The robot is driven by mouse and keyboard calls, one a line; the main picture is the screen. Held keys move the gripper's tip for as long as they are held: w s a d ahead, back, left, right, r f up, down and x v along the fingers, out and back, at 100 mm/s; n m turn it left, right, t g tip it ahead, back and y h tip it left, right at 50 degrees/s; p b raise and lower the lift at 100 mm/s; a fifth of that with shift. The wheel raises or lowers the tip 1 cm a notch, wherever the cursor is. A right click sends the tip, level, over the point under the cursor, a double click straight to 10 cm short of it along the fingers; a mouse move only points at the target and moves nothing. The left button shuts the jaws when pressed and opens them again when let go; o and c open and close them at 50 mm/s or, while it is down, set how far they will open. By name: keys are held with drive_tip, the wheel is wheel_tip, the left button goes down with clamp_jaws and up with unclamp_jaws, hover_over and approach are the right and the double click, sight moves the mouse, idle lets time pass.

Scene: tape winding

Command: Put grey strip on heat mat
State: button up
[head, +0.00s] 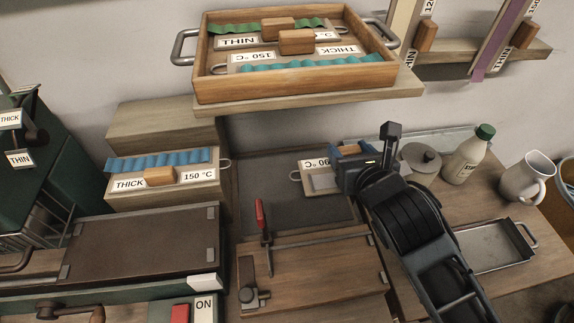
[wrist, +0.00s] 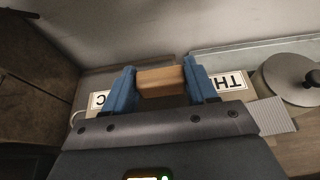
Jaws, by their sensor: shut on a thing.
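The grey strip (wrist: 272,115) is a small ridged piece on a plate with a wooden grip block; it also shows in the head view (head: 323,182). Its labels are upside down, one starting TH, one a temperature. My gripper (head: 352,152) is shut on the wooden block (wrist: 161,82), its blue fingers on either side. Part of the plate is hidden behind my gripper. I cannot tell whether the plate touches the surface below. A dark brown flat panel with metal corner clips (head: 140,245), beside an ON label, looks like the heat mat; it is bare.
A THICK 150 °C plate with blue strip (head: 160,160) stands on a wooden block at left. A wooden tray (head: 295,88) holds two more plates. A red-handled clamp (head: 261,215) stands on the wooden board.

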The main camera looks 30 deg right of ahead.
drive_tip(key=b, duration=0.1)
hover_over(293, 176)
wheel_tip(293, 176, down, 7)
drive_tip(key=shift+r, duration=0.1)
drive_tip(key=shift+f, duration=2.05)
drive_tip(key=shift+f+b, duration=0.15)
drive_tip(key=shift+b, duration=0.15)
drive_tip(key=o, duration=1.2)
drive_tip(key=v, duration=1.2)
drive_tip(key=shift+s, duration=0.1)
